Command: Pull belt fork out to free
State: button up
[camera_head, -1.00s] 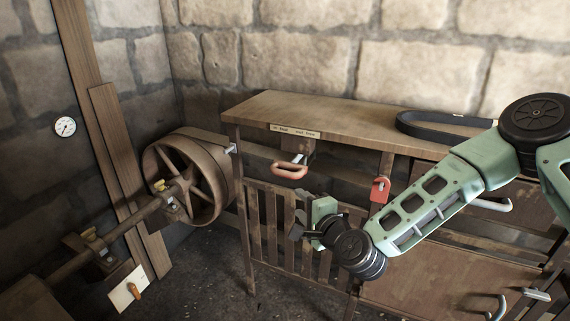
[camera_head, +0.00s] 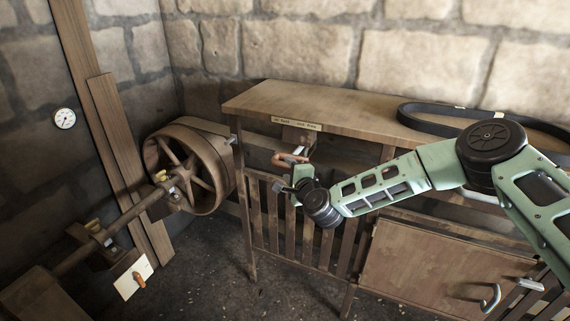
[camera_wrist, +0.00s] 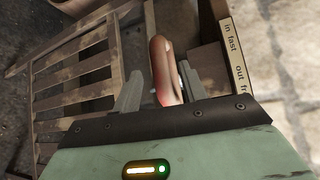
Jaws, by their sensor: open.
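The belt fork shows as a reddish-brown handle (camera_head: 290,160) under the front edge of the bench in the head view, below a label plate. In the wrist view the handle (camera_wrist: 163,70) stands between the two grey fingers of my gripper (camera_wrist: 160,88). The fingers are open, with a gap visible on the left side of the handle; whether the right finger touches it I cannot tell. In the head view my gripper (camera_head: 287,187) is just below and in front of the handle. The handle's far end and its mount are partly hidden.
The label plate (camera_wrist: 234,55) reads "in fast" and "out fr…". A slatted guard (camera_head: 300,235) stands below the handle. A spoked pulley wheel (camera_head: 187,170) on a shaft is to the left. A black belt (camera_head: 440,125) lies on the bench top (camera_head: 300,98).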

aim_at(286, 167)
jog(key=shift+x, duration=1.95)
jog(key=shift+s, duration=0.1)
grip_shut()
